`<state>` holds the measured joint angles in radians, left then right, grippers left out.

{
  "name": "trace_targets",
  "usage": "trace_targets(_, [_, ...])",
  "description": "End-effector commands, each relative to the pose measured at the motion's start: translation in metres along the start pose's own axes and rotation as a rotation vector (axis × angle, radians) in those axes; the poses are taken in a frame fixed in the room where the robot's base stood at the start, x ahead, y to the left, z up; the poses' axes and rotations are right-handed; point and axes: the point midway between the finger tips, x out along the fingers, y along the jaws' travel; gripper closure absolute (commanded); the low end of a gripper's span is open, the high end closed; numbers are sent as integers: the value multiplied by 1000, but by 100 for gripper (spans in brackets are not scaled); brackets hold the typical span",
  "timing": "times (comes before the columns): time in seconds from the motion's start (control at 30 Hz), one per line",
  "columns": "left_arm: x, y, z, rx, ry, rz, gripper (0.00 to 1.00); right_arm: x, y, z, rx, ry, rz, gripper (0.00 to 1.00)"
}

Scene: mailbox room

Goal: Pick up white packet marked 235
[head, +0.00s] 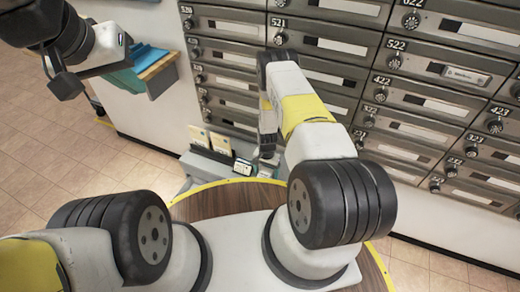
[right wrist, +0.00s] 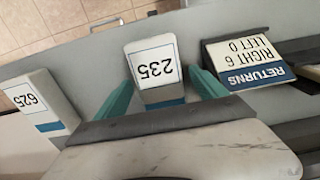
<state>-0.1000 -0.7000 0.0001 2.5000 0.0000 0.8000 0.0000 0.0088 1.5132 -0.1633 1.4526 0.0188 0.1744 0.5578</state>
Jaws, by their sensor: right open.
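The white packet marked 235 (right wrist: 154,62) stands in the right wrist view with its number upside down and a blue band at its lower end. My right gripper (right wrist: 160,80) is open, with one teal finger on each side of this packet. Whether the fingers touch it cannot be told. In the head view my right gripper (head: 268,152) reaches down to the grey ledge, and the arm hides part of that spot. My left gripper (head: 65,82) is raised at the upper left, away from the packets; its jaw state is unclear.
A white packet marked 625 (right wrist: 38,102) is left of the 235 packet, and a RETURNS sign (right wrist: 248,62) is right of it. The grey ledge (head: 208,163) adjoins the mailbox wall (head: 420,125).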

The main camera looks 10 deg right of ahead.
Motion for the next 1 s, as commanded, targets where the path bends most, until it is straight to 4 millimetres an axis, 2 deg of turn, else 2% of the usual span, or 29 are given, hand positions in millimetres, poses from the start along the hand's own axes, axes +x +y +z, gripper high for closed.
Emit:
trace_targets(0.27, [0, 0, 0, 0, 0, 0, 100, 4, 0, 0, 0, 1, -1, 18])
trace_targets(0.37, [0, 0, 0, 0, 0, 0, 100, 4, 0, 0, 0, 1, 0, 34])
trace_targets(0.6, [0, 0, 0, 0, 0, 0, 100, 4, 0, 0, 0, 1, 0, 81])
trace_targets(0.67, [0, 0, 0, 0, 0, 0, 100, 4, 0, 0, 0, 1, -1, 90])
trace_targets(1.0, [0, 0, 0, 0, 0, 0, 100, 0, -1, -1, 0, 2, -1, 90])
